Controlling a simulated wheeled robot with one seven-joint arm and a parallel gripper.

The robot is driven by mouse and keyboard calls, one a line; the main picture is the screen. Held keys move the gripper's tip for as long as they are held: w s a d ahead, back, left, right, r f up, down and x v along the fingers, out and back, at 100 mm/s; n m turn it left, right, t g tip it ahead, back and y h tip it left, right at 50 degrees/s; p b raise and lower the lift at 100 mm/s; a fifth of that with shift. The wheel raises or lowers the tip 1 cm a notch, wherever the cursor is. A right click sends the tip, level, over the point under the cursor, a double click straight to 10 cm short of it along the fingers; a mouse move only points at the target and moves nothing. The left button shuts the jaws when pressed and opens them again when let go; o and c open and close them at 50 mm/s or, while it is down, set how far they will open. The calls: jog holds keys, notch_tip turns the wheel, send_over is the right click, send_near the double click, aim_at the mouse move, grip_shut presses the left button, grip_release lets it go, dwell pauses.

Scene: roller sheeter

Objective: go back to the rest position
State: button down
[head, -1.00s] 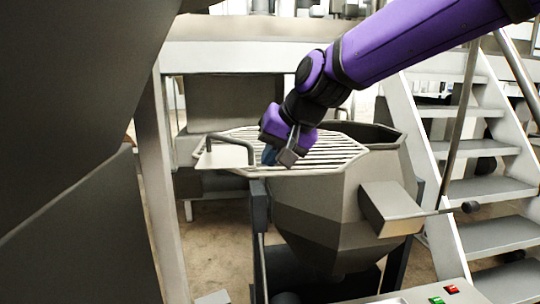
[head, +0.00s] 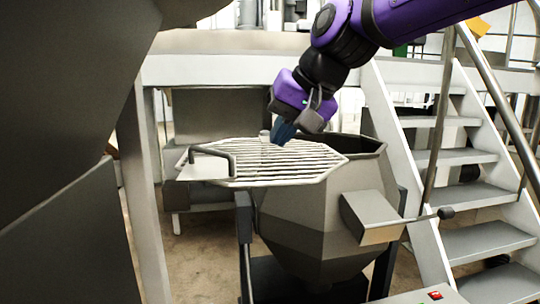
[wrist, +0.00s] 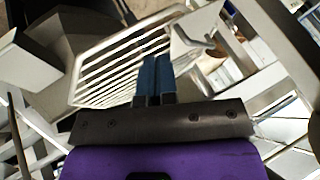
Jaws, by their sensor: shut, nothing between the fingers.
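My gripper (head: 283,132) is at the end of my purple and black arm, above the far part of the slatted grate (head: 290,165) on the grey hopper. Its blue fingers are together and hold nothing. In the wrist view my gripper (wrist: 156,72) points toward the slatted grate (wrist: 105,75), with a gap between the fingertips and the slats that I cannot measure. The grate lies on top of the hopper (head: 320,210), with its handle (head: 215,155) at the left side.
A box with a lever (head: 372,217) sticks out from the hopper's right side. Metal stairs with a rail (head: 450,160) stand at the right. A large dark grey body (head: 70,80) fills the left. A pale beam (head: 220,70) crosses behind. Open air lies above the grate.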

jog(key=s+d+f+h, duration=0.2)
jog(key=s+d, duration=0.3)
jog(key=d, duration=0.4)
jog(key=s+d+f+m+h, duration=0.1)
jog(key=s+d+f, duration=0.4)
jog(key=d, duration=0.5)
jog(key=s+d+f+h, duration=0.2)
jog(key=s+d+f, duration=0.2)
jog(key=s+d, duration=0.3)
jog(key=d, duration=0.2)
jog(key=shift+d+f+m+t+h, duration=0.2)
jog(key=shift+d+m+t+h, duration=0.1)
jog(key=shift+m+t, duration=0.1)
